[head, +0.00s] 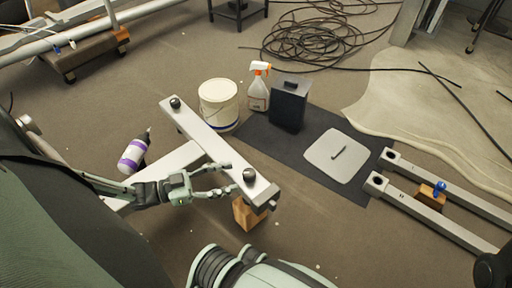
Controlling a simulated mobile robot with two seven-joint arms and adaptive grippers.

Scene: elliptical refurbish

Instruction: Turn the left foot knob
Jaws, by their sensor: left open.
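A light metal crossbar (212,142) runs diagonally across the middle of the head view. It has a dark round knob at each end: the far-left knob (175,103) and the near-right knob (249,174). A grey beam joins the bar from the left, partly hidden by my arm. My left gripper (228,178) is open, its fingers pointing right toward the near-right knob. The fingertips appear just left of that knob, with a small gap in the picture; their height against it is hard to tell. My right gripper is not in view.
A wooden block (246,215) is under the bar's near end. A white bucket (218,103), spray bottle (258,90) and dark box (289,102) stand behind the bar. A purple-banded bottle (133,153) is at left. Metal rails (425,213) lie at right; cables coil behind.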

